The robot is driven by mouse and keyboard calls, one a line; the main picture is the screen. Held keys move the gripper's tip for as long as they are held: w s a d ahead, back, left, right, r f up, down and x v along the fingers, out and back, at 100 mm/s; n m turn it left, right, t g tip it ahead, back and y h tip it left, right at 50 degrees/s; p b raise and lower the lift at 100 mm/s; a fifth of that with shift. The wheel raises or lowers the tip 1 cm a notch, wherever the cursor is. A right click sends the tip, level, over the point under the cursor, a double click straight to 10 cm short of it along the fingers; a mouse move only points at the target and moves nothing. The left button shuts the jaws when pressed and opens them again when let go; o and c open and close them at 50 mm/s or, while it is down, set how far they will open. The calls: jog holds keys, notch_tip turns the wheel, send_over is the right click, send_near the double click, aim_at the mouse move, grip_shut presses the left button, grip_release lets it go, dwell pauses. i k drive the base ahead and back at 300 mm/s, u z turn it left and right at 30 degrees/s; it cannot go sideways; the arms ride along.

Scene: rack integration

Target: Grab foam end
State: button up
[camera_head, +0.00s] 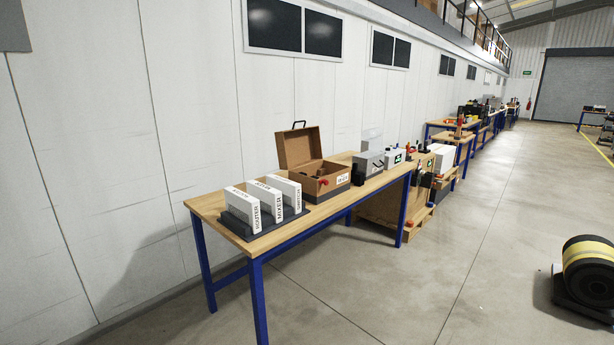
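I cannot make out a foam end for certain in the head view. An open brown case (333,184) stands on the near wooden table, its lid (299,146) tilted up at the back with a dark handle on top. Some brown pieces show inside the case, too small to tell whether any is foam. A red part (323,182) shows at its front. My gripper is not in view.
The blue-legged table (209,204) stands along the white wall. White boxes marked ROUTER (243,209), MIXER (267,198) and SWITCH (287,192) stand in a dark tray. A yellow-banded black roll (588,266) sits on the floor at right. The aisle is clear.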

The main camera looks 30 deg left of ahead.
aim_at(358, 178)
jog(key=u, duration=0.6)
jog(key=i, duration=1.05)
jog(key=u, duration=0.6)
